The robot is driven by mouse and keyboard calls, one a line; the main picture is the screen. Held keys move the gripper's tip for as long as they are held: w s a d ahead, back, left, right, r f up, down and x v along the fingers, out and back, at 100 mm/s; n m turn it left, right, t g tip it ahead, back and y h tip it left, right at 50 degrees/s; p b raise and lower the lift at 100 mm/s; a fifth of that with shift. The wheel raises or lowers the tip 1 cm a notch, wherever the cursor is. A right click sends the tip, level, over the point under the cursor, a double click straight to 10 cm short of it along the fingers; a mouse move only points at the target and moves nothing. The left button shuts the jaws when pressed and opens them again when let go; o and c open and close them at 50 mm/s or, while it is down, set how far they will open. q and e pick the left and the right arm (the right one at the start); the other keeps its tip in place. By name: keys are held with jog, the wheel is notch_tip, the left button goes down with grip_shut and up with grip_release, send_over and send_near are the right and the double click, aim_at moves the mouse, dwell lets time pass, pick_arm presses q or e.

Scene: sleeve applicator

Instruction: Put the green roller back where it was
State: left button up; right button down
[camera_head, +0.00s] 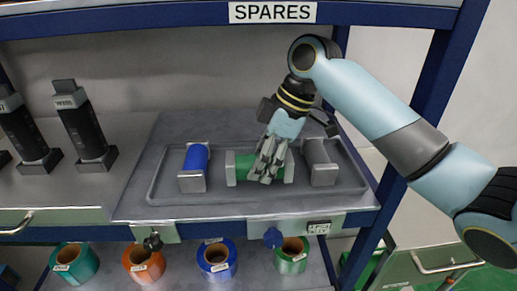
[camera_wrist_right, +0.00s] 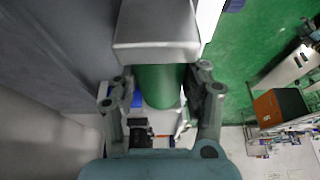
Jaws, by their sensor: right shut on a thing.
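The green roller (camera_head: 241,163) has grey end plates and lies crosswise at the tray (camera_head: 160,189), between the blue roller (camera_head: 196,158) and the grey roller (camera_head: 320,162). I cannot tell whether it touches the tray floor. My right gripper (camera_head: 268,174) points down and is shut on the roller's green middle, hiding part of it. In the right wrist view the green roller (camera_wrist_right: 160,84) sits between the fingers of the right gripper (camera_wrist_right: 161,98), with a grey end plate at the top of the picture. My left gripper is not in view.
The tray's raised rim surrounds the rollers. Blue posts and an upper beam with a SPARES sign (camera_head: 272,12) frame the shelf. Black upright devices (camera_head: 82,125) stand at left. Coloured rolls (camera_head: 216,259) sit on the shelf below.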

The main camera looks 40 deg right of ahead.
jog(key=w+d, duration=0.2)
jog(key=w, duration=0.1)
jog(key=w+d, duration=0.1)
jog(key=w, duration=0.1)
jog(key=shift+w+d+p, duration=0.15)
jog(key=shift+p, duration=0.25)
notch_tip(320, 180, down, 3)
jog(key=shift+r+p, duration=0.1)
jog(key=shift+p, duration=0.4)
jog(key=shift+f, duration=0.3)
jog(key=c, duration=1.1)
grip_release()
jog(key=shift+f, duration=0.2)
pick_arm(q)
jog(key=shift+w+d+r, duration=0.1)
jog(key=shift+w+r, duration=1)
pick_arm(e)
jog(key=o, duration=0.5)
jog(key=shift+r, duration=0.2)
